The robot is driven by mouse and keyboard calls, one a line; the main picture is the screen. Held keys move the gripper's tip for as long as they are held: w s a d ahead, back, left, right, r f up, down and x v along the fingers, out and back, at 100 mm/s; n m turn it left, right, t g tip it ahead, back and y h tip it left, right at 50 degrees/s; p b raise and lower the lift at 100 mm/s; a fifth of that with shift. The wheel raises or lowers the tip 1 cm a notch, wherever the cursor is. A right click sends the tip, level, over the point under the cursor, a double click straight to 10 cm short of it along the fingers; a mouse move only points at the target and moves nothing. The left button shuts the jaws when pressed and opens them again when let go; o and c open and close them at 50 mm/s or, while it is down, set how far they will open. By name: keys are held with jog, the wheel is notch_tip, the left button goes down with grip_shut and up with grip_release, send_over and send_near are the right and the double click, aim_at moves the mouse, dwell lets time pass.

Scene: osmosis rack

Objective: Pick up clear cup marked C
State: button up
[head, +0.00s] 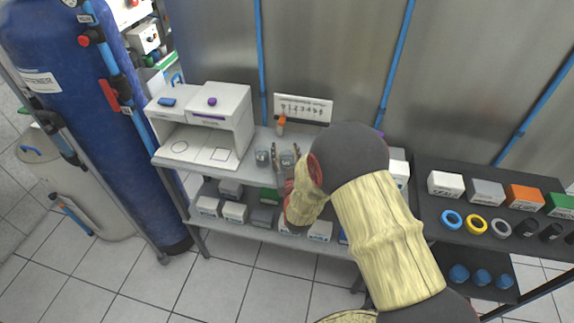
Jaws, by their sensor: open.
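Two small clear cups stand on the upper grey shelf, right of the white two-bay unit. The left clear cup (262,158) is just left of my gripper. The other clear cup (288,159) shows between my fingers. Their letters are too small to read, so I cannot tell which is marked C. My gripper (286,149) is open, with one finger on each side of the right cup in this view. I cannot tell whether the fingers touch it. My arm hides part of the shelf to the right.
The white unit (217,117) stands left on the shelf. An orange-capped tube (281,124) and a numbered panel (303,108) are behind the cups. Boxes (234,212) fill the lower shelf. A dark table (470,206) with boxes and rings is at right. A blue tank (70,100) stands left.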

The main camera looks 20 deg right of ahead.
jog(key=shift+c, duration=0.4)
jog(key=c, duration=0.6)
jog(key=shift+r, duration=0.15)
jog(key=shift+c, duration=0.4)
